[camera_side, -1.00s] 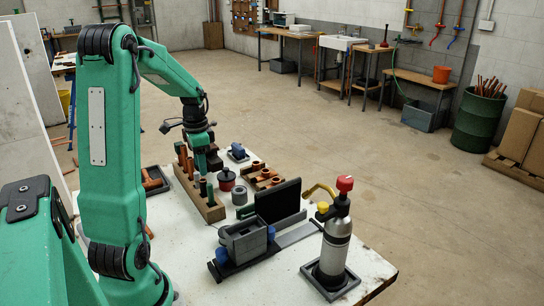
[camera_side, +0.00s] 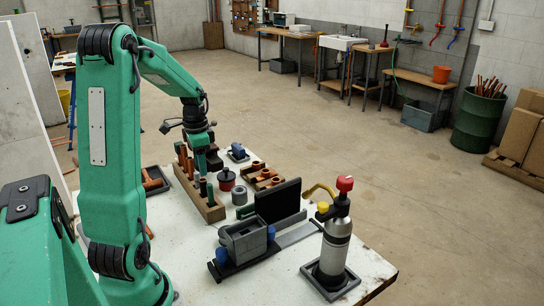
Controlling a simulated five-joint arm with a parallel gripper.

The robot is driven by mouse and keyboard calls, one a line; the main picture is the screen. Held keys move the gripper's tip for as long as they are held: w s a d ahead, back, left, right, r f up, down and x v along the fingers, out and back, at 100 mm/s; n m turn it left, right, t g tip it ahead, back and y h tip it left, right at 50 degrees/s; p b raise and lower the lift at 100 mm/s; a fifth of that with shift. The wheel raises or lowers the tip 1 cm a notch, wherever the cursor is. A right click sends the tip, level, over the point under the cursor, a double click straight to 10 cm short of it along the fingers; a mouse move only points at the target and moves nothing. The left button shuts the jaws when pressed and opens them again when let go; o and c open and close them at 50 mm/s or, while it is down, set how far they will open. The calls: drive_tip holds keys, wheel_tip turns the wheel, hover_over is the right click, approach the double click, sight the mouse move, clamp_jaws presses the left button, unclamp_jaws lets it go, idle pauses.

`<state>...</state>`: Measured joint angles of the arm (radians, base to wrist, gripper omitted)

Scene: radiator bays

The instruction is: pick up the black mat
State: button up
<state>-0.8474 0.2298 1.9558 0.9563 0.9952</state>
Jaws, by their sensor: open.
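The black mat appears to be the flat black rectangular panel (camera_side: 280,201) standing upright near the middle of the white table. Its lower edge is partly hidden behind a grey block. My gripper (camera_side: 207,165) points down over the far part of the table, behind and to the left of the black panel and apart from it. It is open, with its fingertips partly hidden among the items around the wooden rack.
A wooden rack (camera_side: 212,213) of upright tools stands left of the panel. A grey vise-like block (camera_side: 243,240) is in front of it. A silver gas bottle (camera_side: 335,250) with a red knob stands on a black square tray at the right. Bare tabletop (camera_side: 200,280) lies at the front.

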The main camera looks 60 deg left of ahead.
drive_tip(key=shift+c, duration=0.4)
drive_tip(key=shift+w+d, duration=0.3)
drive_tip(key=shift+w, duration=0.15)
drive_tip(key=w+d+r, duration=0.1)
drive_tip(key=w+d, duration=0.7)
drive_tip(key=r+n, duration=0.1)
drive_tip(key=n, duration=0.1)
hover_over(279, 187)
drive_tip(key=shift+w+a+r, duration=0.1)
drive_tip(key=shift+w, duration=0.05)
drive_tip(key=shift+f, duration=1.35)
drive_tip(key=shift+f, duration=2.6)
